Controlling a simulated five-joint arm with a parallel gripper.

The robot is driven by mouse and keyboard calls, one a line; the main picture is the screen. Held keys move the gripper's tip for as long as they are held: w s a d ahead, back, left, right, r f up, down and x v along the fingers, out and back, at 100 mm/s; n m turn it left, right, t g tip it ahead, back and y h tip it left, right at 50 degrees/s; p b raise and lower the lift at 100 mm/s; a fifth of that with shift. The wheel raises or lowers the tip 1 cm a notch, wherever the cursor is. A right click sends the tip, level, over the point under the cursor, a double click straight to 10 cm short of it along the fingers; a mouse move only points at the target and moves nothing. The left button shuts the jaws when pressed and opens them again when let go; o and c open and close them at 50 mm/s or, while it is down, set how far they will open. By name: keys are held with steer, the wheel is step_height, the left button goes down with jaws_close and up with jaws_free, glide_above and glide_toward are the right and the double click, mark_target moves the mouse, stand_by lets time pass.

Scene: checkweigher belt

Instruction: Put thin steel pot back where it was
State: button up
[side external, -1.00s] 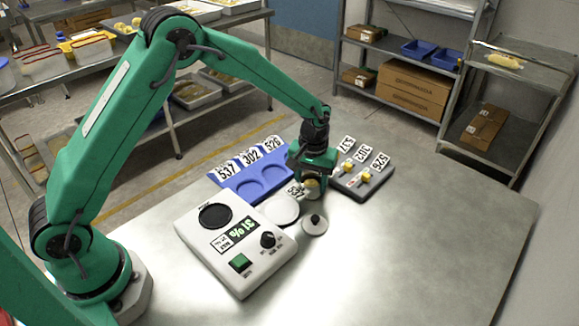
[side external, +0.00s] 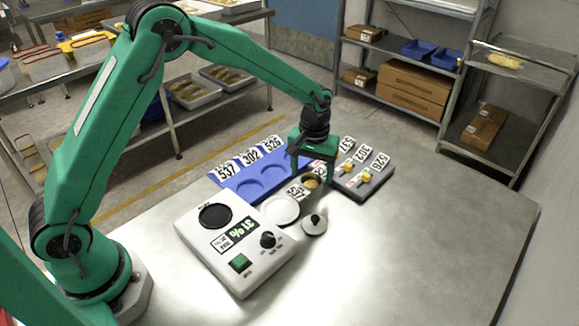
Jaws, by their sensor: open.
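A small pot (side external: 311,182) with a dark rim and yellowish contents stands between the blue tray and the grey switch panel. A white number tag (side external: 298,191) is at its front left; I cannot tell what the tag is fixed to. My gripper (side external: 309,171) is open and empty, pointing down just above and behind the pot, its fingers apart. The blue tray (side external: 228,182) has round recesses and tags 537, 302 and 526; the recesses in view look empty. A lid with a black knob (side external: 314,223) lies on the table in front of the pot.
A white instrument (side external: 240,248) with a dark round plate and a display reading 31% stands at left. A white disc (side external: 281,210) lies beside it. The grey switch panel (side external: 361,181) is close to the right of my gripper. The table's right side (side external: 430,240) is clear.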

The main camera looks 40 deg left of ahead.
step_height(320, 180, up, 8)
steer(key=shift+r, duration=0.25)
steer(key=shift+r, duration=0.1)
stand_by(0.6)
steer(key=s+a+r+m+t, duration=0.1)
steer(key=s+a+r, duration=0.2)
steer(key=s+r, duration=0.3)
steer(key=s+a+r+m+t, duration=0.1)
steer(key=s+a+r+t, duration=0.15)
steer(key=s+r, duration=0.4)
steer(key=s+a+f+m+t, duration=0.1)
steer(key=s+a, duration=0.3)
steer(key=s, duration=1.1)
steer(key=shift+s+m+t, duration=0.15)
steer(key=shift+m+t, duration=0.4)
steer(key=shift+m, duration=0.25)
